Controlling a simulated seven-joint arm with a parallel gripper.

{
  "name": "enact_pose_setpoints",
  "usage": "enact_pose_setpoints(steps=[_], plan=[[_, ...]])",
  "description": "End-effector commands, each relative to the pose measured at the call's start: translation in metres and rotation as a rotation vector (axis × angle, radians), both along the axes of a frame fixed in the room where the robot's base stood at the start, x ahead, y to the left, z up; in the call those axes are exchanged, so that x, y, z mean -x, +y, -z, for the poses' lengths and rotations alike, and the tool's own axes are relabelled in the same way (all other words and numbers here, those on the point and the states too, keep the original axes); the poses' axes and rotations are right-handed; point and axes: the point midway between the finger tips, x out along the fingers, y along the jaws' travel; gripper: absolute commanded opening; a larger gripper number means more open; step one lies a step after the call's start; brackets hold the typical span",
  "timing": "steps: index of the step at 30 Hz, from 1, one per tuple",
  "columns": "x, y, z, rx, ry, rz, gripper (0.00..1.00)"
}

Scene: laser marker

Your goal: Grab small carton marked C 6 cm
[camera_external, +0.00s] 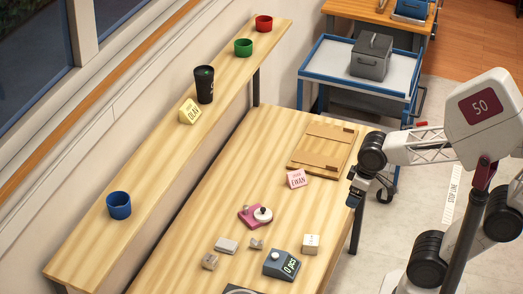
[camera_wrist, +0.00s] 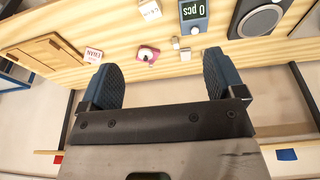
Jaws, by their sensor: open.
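Several small pale cartons lie on the wooden table (camera_external: 205,208). A cube-like one (camera_external: 311,243) stands right of the grey counter device; it also shows at the top of the wrist view (camera_wrist: 150,10), with a dark mark I cannot read surely. A smaller beige block (camera_external: 210,261) lies at the left, with a flatter grey-white one (camera_external: 226,246) and a small grey one (camera_external: 256,243) nearby. I cannot tell for certain which is marked C. My gripper (camera_external: 353,193) hangs by the table's right edge, apart from all of them. Its blue fingers (camera_wrist: 160,66) are open and empty.
The counter device (camera_external: 281,264) reads "0 pcs". A pink device (camera_external: 256,215), a pink name sign (camera_external: 297,178) and a brown wooden board (camera_external: 320,148) are on the table. A shelf (camera_external: 153,158) with cups runs along the left. A blue-edged cart (camera_external: 318,72) stands behind.

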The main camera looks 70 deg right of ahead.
Motion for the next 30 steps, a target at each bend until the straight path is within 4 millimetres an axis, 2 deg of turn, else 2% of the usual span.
enact_pose_setpoints(steps=[8, 14, 20, 30], plan=[[-0.003, 0.000, 0.003, 0.001, 0.004, -0.003, 0.88], [-0.021, -0.003, 0.019, 0.006, 0.027, -0.022, 0.88], [-0.053, -0.010, 0.055, 0.013, 0.070, -0.057, 0.88], [-0.105, -0.025, 0.138, 0.020, 0.147, -0.133, 0.88]])
